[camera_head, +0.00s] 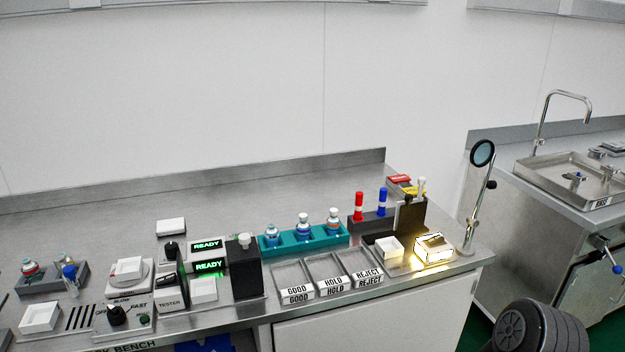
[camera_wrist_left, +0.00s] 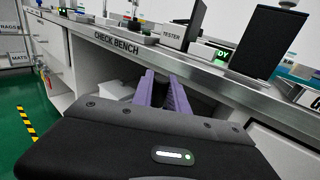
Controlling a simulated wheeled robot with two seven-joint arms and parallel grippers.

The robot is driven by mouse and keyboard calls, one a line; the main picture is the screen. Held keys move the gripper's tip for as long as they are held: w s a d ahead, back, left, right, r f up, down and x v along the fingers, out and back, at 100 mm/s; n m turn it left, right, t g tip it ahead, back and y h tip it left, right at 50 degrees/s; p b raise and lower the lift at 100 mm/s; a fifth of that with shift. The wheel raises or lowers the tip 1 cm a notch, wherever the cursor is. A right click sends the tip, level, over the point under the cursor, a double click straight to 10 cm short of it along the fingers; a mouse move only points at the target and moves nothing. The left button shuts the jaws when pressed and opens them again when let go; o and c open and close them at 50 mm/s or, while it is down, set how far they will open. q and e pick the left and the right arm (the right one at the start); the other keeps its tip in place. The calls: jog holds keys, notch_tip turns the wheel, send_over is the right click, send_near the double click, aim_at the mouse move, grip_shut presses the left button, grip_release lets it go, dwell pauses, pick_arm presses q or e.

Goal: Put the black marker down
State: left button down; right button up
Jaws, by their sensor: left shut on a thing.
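My left gripper (camera_wrist_left: 163,92) shows in the wrist view as two purple fingers close together, low in front of the check bench's edge. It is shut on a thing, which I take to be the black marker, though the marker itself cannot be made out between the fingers. In the head view my left gripper is not in view. A dark marker rack (camera_head: 368,222) at the back right of the bench holds a red marker (camera_head: 358,206) and a blue marker (camera_head: 381,203), both upright. My right gripper is not in view.
The steel bench carries a teal rack (camera_head: 303,239) with several bottles, the GOOD, HOLD and REJECT trays (camera_head: 332,287), a black box (camera_head: 246,276), a tester (camera_head: 171,299) and a lit pad (camera_head: 434,252). A magnifier stands at the right (camera_head: 482,155). The back left bench top is clear.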

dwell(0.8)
pick_arm(q)
jog(key=shift+w+d+r+m+t+h, duration=0.1)
jog(key=shift+w+r+m+t+h, duration=0.3)
jog(key=shift+m+t+h, duration=0.15)
jog(key=shift+w+r+m+t+h, duration=0.15)
jog(key=shift+r+m+t+h, duration=0.05)
jog(key=shift+m+t+h, duration=0.7)
jog(key=shift+s+f+m+t+h, duration=0.2)
jog(key=shift+f+m+t+h, duration=0.15)
jog(key=shift+m+t+h, duration=0.55)
jog(key=shift+s+f+h, duration=0.15)
jog(key=shift+s+h, duration=0.05)
jog(key=shift+h, duration=0.15)
jog(key=shift+s, duration=0.15)
jog(key=shift+f, duration=0.1)
